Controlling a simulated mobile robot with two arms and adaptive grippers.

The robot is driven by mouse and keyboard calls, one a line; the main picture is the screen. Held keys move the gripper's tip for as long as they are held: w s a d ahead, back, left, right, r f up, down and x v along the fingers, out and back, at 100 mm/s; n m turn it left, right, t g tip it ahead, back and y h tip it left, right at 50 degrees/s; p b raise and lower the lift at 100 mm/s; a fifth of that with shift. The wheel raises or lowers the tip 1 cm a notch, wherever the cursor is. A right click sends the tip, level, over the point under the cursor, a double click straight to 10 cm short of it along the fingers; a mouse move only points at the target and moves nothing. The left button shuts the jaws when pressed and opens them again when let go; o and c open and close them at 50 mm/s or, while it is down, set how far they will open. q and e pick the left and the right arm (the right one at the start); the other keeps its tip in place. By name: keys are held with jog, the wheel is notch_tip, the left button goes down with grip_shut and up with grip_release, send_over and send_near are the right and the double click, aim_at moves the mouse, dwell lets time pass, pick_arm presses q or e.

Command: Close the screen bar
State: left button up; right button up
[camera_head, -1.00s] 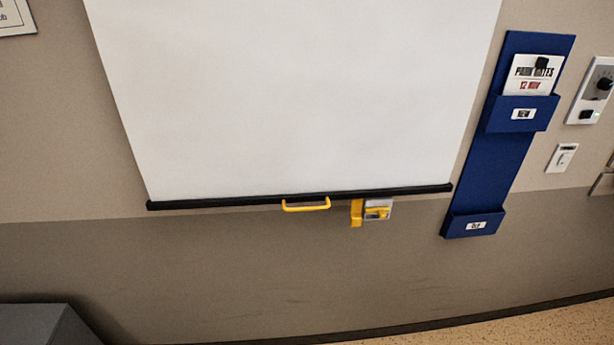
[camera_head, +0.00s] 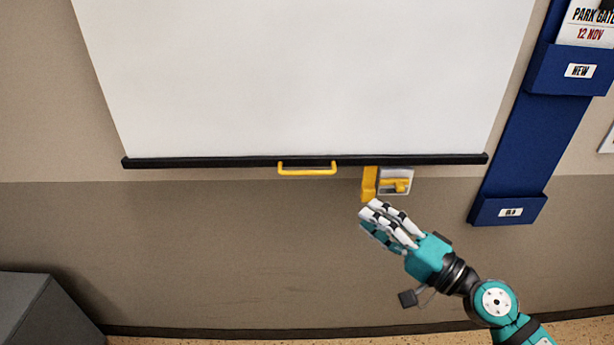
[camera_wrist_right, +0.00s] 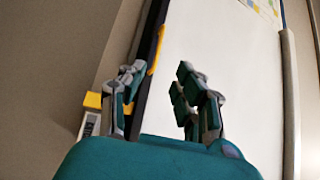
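The white screen (camera_head: 300,80) hangs down the wall, with the black screen bar (camera_head: 220,162) along its lower edge. A yellow handle (camera_head: 307,172) is fixed under the bar's middle. A yellow and grey wall fitting (camera_head: 370,184) sits just below the bar, right of the handle. My right gripper (camera_head: 369,213) is below this fitting, apart from the handle in the picture. In the right wrist view its fingers (camera_wrist_right: 160,82) are spread and empty, with the bar (camera_wrist_right: 150,70) and part of the yellow handle (camera_wrist_right: 157,48) beyond them. My left gripper is out of view.
A blue wall rack (camera_head: 540,140) with cards hangs right of the screen. A grey box-like piece (camera_head: 25,305) stands at the lower left. The wall below the bar is bare left of my right arm.

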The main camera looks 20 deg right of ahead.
jog(key=p, duration=0.5)
send_near(305, 174)
jog(key=p+x, duration=0.3)
jog(key=x, duration=0.6)
jog(key=shift+w+d, duration=0.15)
jog(key=shift+w, duration=0.05)
jog(key=shift+w+a+p, duration=0.3)
jog(key=shift+w+a, duration=0.05)
jog(key=shift+w, duration=0.1)
grip_shut()
jog(key=shift+f, duration=0.1)
